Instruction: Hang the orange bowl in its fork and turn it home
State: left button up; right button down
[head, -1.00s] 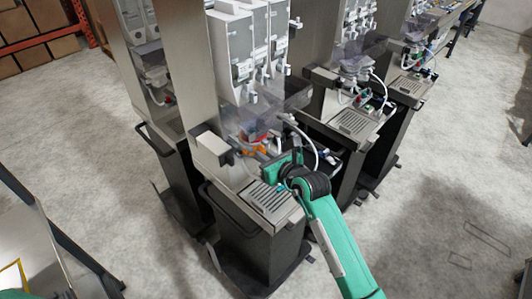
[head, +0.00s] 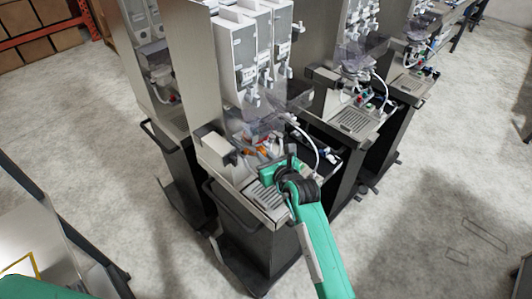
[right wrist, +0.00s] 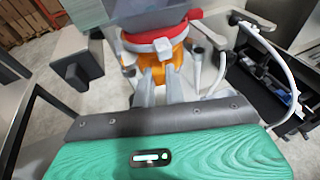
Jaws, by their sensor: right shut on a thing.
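The orange bowl (right wrist: 176,55) is in the middle of the right wrist view, just beyond my fingers. It also shows small in the head view (head: 263,152), under the nearest dispenser. My right gripper (right wrist: 162,84) is shut on the bowl's near side. A red ring (right wrist: 145,46) and a white part sit directly above the bowl. The fork is hard to make out, and I cannot tell whether the bowl is seated in it. My left gripper is not in view.
The nearest dispenser (head: 238,60) has white canisters above and a slotted drip tray (head: 268,200) below. A white hose (right wrist: 285,62) curves to the right, over a dark tray (right wrist: 262,95). A dark block (right wrist: 75,62) juts out at left. More dispensers stand behind.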

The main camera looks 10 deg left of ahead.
jog(key=shift+s+a+r, duration=0.1)
jog(key=shift+a, duration=0.05)
jog(key=shift+s+a, duration=0.15)
jog(key=c, duration=1.4)
grip_release()
jog(key=shift+d+f, duration=0.2)
jog(key=shift+o, duration=0.2)
jog(key=shift+s+d+r, duration=0.1)
jog(key=shift+s, duration=0.25)
jog(key=v, duration=0.7)
jog(key=shift+d+r, duration=0.2)
